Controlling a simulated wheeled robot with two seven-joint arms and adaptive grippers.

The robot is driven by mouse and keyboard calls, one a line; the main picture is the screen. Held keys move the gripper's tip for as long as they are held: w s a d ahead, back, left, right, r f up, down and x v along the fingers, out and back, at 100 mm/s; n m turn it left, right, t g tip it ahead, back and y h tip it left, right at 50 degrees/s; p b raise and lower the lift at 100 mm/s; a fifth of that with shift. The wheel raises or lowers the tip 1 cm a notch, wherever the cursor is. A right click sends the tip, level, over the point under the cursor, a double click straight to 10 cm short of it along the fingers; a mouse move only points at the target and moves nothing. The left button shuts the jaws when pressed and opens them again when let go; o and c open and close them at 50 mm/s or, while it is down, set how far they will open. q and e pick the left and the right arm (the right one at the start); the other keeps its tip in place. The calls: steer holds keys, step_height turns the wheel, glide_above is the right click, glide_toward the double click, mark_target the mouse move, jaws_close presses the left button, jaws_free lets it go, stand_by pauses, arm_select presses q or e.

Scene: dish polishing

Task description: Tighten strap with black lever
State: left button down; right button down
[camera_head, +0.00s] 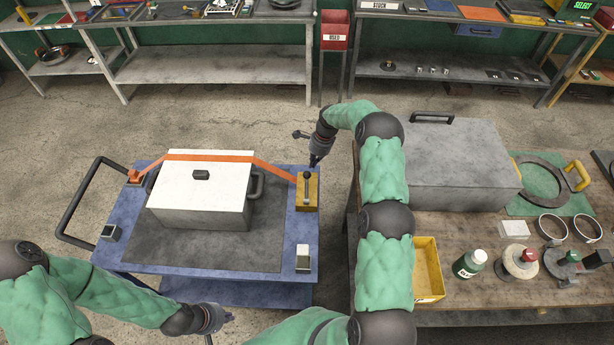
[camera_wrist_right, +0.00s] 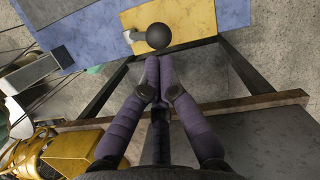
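A grey box (camera_head: 200,218) with a white lid (camera_head: 185,185) sits on a dark mat on the blue cart. An orange strap (camera_head: 215,157) crosses its lid, from a left anchor (camera_head: 134,178) to a yellow block (camera_head: 307,200). A black lever (camera_head: 306,186) stands on this block; its round knob (camera_wrist_right: 158,36) shows in the right wrist view. My right gripper (camera_head: 315,162) is just above and beside the lever, its fingertips (camera_wrist_right: 158,62) together just short of the knob, with nothing visible between them. My left gripper (camera_head: 222,325) is low, in front of the cart; its finger opening is unclear.
The cart has a black handle (camera_head: 75,205) at left and small corner blocks. At right, a workbench (camera_head: 470,295) carries a grey case (camera_head: 460,170), a yellow bin (camera_head: 428,268), a green bottle (camera_head: 468,264) and polishing parts. Floor shows between cart and bench.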

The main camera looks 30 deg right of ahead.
mark_target(310, 176)
steer(key=b+x, duration=0.1)
steer(key=x, duration=0.2)
steer(key=shift+f, duration=0.1)
steer(key=shift+a+f, duration=0.2)
steer(key=shift+f, duration=0.5)
steer(key=b+x, duration=0.3)
steer(key=shift+s+d+f, duration=0.15)
steer(key=shift+s+d, duration=0.05)
steer(key=shift+w+f+b, duration=0.15)
steer(key=shift+f+b, duration=0.4)
steer(key=shift+f, duration=0.1)
steer(key=shift+d+r, duration=0.25)
